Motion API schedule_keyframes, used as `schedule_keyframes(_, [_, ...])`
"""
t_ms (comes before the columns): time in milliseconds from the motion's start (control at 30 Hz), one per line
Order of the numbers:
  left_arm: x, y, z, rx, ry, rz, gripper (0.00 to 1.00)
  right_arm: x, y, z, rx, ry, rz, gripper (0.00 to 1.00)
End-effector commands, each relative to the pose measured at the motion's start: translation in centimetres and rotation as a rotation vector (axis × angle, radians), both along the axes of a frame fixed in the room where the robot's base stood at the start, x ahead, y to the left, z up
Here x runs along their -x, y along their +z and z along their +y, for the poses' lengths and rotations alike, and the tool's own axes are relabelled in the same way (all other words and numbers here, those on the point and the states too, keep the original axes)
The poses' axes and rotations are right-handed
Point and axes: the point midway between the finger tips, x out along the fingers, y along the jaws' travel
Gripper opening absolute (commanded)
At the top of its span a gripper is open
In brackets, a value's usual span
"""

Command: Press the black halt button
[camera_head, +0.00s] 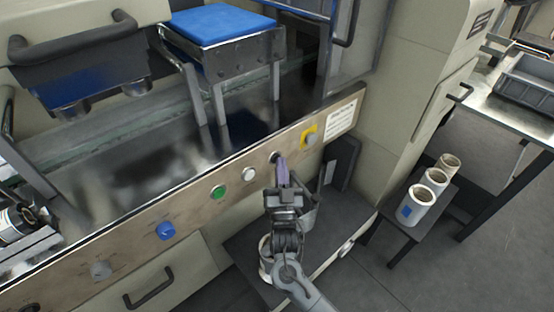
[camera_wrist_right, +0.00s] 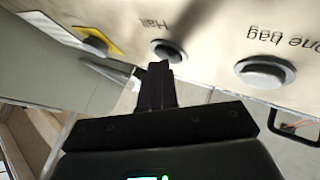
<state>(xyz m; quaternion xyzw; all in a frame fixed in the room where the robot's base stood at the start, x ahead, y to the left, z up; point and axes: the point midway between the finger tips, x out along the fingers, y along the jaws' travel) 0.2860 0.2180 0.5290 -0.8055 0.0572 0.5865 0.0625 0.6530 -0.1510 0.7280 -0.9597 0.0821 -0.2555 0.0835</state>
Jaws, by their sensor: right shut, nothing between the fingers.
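The black halt button (camera_head: 275,157) sits on the beige control strip (camera_head: 190,212), between a white button and a grey knob on a yellow plate. In the right wrist view the dark halt button (camera_wrist_right: 168,48) shows on a pale ring under the upside-down word "Halt". My right gripper (camera_head: 282,166) is shut and empty, its fingertips at the button in the head view. In the wrist view the gripper tips (camera_wrist_right: 157,68) overlap the button's lower edge; I cannot tell whether they touch it. My left gripper is not in view.
The white button (camera_head: 249,174), labelled "one bag" in the wrist view (camera_wrist_right: 265,72), is beside the halt button. The yellow plate with knob (camera_head: 310,137) is on the other side. A green button (camera_head: 218,192) and blue knob (camera_head: 165,231) are farther left. White rolls (camera_head: 422,200) stand at right.

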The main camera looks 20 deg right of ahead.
Motion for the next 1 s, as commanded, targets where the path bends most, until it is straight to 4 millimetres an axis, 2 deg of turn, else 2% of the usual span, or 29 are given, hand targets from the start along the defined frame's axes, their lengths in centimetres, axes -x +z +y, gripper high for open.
schedule_keyframes(467, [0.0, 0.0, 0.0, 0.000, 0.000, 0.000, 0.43, -0.1, 0.0, 0.1, 0.001, 0.001, 0.002, 0.00])
schedule_keyframes(800, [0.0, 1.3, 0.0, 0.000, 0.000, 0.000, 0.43, 1.0, 0.1, -0.5, 0.001, 0.000, 0.003, 0.00])
schedule_keyframes(1000, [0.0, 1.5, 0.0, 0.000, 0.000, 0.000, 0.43, 1.4, 0.0, -0.7, 0.001, 0.000, 0.001, 0.00])
